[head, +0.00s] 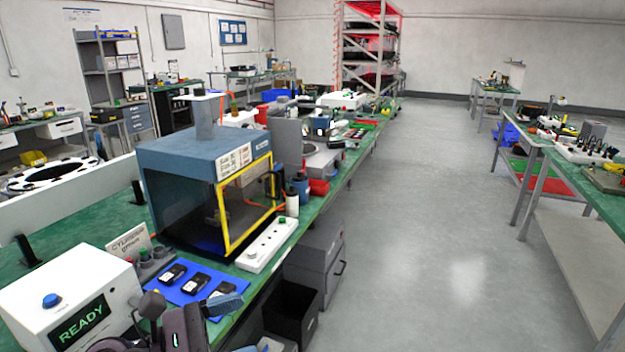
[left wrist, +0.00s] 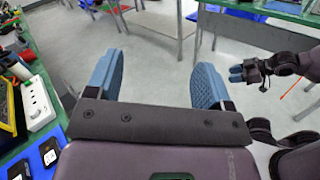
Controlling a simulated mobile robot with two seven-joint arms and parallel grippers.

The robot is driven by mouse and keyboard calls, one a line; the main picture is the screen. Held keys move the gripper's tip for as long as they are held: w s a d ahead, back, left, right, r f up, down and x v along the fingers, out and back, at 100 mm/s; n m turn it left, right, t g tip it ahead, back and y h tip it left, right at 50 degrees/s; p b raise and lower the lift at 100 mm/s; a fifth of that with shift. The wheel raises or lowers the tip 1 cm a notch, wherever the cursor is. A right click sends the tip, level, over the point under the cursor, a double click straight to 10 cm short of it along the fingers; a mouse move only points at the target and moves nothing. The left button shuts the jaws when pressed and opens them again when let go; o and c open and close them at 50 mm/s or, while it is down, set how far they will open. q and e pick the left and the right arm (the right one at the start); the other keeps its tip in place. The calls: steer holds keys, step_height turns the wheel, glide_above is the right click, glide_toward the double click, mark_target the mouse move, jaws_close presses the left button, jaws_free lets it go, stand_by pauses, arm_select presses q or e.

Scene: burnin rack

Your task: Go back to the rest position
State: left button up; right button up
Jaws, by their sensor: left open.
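My left gripper (left wrist: 155,82) is open, with its two blue ribbed fingers wide apart and nothing between them. In the head view it shows low at the left (head: 222,300), beside the blue mat (head: 174,291) at the bench's edge. My right gripper (left wrist: 238,74) shows small at the right of the left wrist view, out over the floor. Its blue fingertips lie close together, and whether they are shut is too small to tell.
Several black devices (head: 195,283) lie on the mat. A white READY box (head: 75,305), a blue-topped enclosure (head: 200,160) and a white power strip (head: 267,245) stand on the green bench. Grey floor (head: 440,230) is clear to the right, up to another bench (head: 590,190).

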arm_select(q)
steer(key=w+a+r+n+t+y, duration=0.15)
steer(key=a+n+t+y, duration=0.55)
steer(key=n+t, duration=0.9)
steer(key=s+a+f+n+g+y, duration=0.1)
steer(key=a+f+n+g+y, duration=0.4)
steer(key=n, duration=0.6)
steer(key=s+a+f+n+g+y, duration=0.1)
steer(key=a+f+n+g+y, duration=0.15)
steer(key=n+y, duration=0.65)
steer(key=s+a+f+n+g+h, duration=0.1)
steer(key=s+f+n+g, duration=0.6)
steer(key=s, duration=0.3)
steer(key=s+a+f+n+g+h, duration=0.1)
steer(key=s+f+n+g+h, duration=0.1)
steer(key=s+f+n+g, duration=0.6)
steer(key=w+f+t, duration=0.4)
steer(key=f+t, duration=0.6)
steer(key=shift+w+n+h, duration=0.3)
steer(key=shift+n, duration=0.1)
steer(key=shift+f+t, duration=0.1)
steer(key=shift+t, duration=0.15)
